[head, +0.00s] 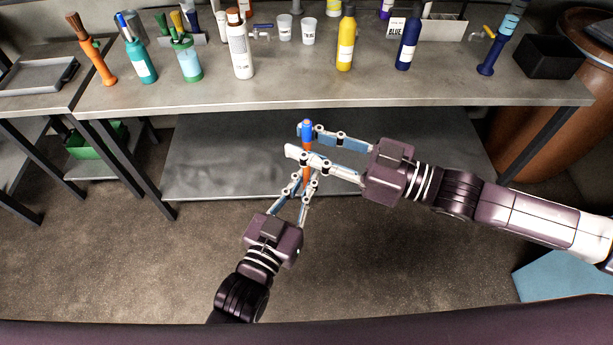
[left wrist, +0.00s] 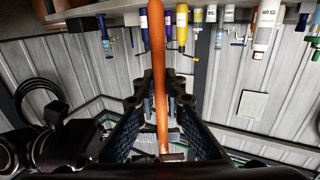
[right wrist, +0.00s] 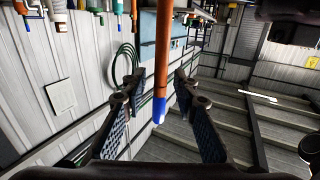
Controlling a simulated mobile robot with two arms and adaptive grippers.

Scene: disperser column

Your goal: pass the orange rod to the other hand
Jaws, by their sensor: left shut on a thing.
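The orange rod (head: 307,145) stands roughly upright in front of the workbench, with a blue end (head: 306,129) at its top. My left gripper (head: 305,176) is shut on its lower part. In the left wrist view the rod (left wrist: 160,70) runs up between the left fingers. My right gripper (head: 303,142) comes in from the right, open, with its fingers on either side of the rod's upper part. In the right wrist view the rod (right wrist: 163,60) and its blue end (right wrist: 158,111) lie between the spread fingers, with gaps on both sides.
The grey workbench (head: 300,91) behind holds several bottles, including a yellow bottle (head: 346,45) and a dark blue bottle (head: 408,45), white cups and a black bin (head: 550,57). A lower shelf (head: 225,165) lies below. Floor in front is clear.

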